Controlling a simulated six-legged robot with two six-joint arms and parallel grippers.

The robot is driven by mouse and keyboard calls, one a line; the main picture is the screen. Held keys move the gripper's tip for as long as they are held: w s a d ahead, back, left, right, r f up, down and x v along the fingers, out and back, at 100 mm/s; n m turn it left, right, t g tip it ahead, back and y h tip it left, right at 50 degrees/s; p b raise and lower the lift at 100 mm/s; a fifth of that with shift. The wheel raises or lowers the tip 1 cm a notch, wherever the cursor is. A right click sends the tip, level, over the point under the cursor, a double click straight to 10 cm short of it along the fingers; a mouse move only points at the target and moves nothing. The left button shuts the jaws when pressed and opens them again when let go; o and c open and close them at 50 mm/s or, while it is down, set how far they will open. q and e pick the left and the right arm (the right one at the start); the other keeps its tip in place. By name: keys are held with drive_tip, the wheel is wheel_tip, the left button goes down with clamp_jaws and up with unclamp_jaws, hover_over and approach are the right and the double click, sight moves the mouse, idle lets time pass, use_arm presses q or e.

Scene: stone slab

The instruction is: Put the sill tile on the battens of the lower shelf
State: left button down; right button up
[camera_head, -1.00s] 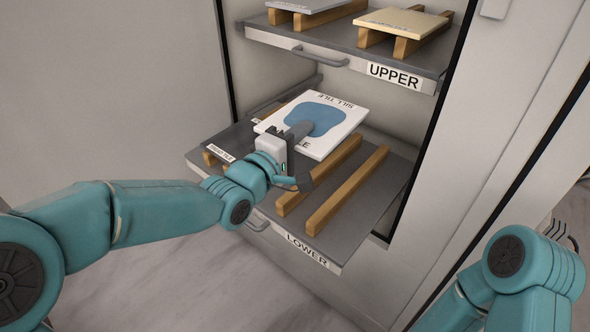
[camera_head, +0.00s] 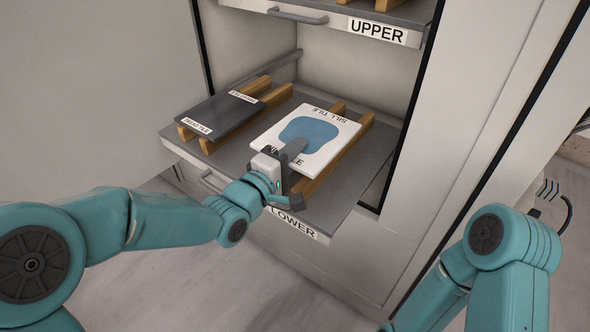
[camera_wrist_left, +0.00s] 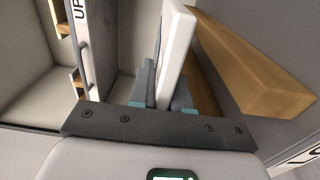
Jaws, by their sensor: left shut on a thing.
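The sill tile (camera_head: 335,140) is a white slab with a blue patch and lettering on top. It lies roughly level over the right-hand pair of wooden battens (camera_head: 364,124) on the lower shelf (camera_head: 362,186). My left gripper (camera_head: 291,153) is shut on the tile's near edge, one finger over the top. In the left wrist view the tile (camera_wrist_left: 178,45) shows edge-on between the fingers, close to a batten (camera_wrist_left: 245,65). I cannot tell whether it touches the battens. The tile hides parts of both battens. My right gripper is not in view.
A dark tile (camera_head: 222,116) with white labels lies on the left pair of battens. The upper shelf (camera_head: 350,29) hangs above and behind. The cabinet's right frame (camera_head: 455,110) stands beside the lower shelf, with bare shelf on its right side.

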use_arm(q)
wheel_tip(320, 180, down, 4)
drive_tip(key=shift+w+f+b, duration=0.1)
drive_tip(key=shift+f+b, duration=0.05)
drive_tip(key=shift+b, duration=0.35)
drive_tip(key=shift+f, duration=0.1)
drive_tip(key=c, duration=1.1)
unclamp_jaws()
